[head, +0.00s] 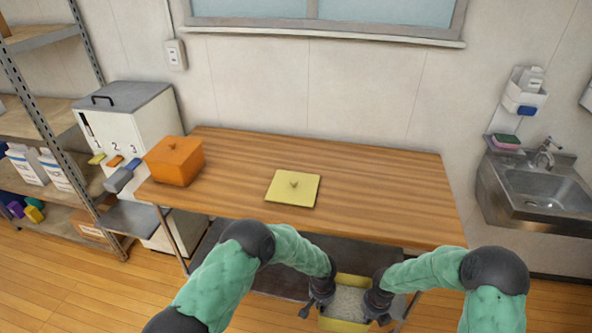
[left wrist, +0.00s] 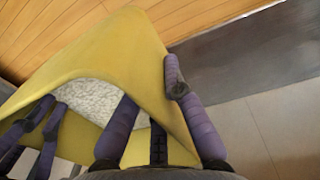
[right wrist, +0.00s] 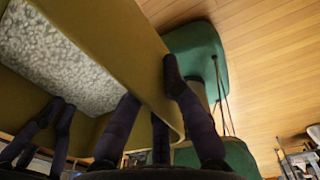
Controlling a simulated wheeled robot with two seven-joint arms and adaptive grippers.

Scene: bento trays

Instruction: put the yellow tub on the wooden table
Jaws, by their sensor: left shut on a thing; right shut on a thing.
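The yellow tub (head: 342,325) is low at the front of the head view, before the near edge of the wooden table (head: 375,175). White grainy contents (head: 348,301) show inside it. My left gripper (head: 322,291) is shut on the tub's left wall, and my right gripper (head: 377,301) is shut on its right wall. The tub's wall also shows between the fingers in the left wrist view (left wrist: 135,45) and the right wrist view (right wrist: 120,35). The tub's underside is hidden.
A yellow lid (head: 285,191) lies mid-table. An orange lidded box (head: 176,165) stands at the table's left end. The right half of the tabletop is bare. A white cabinet (head: 150,125) and a shelf rack (head: 50,125) are left, a sink (head: 545,190) right.

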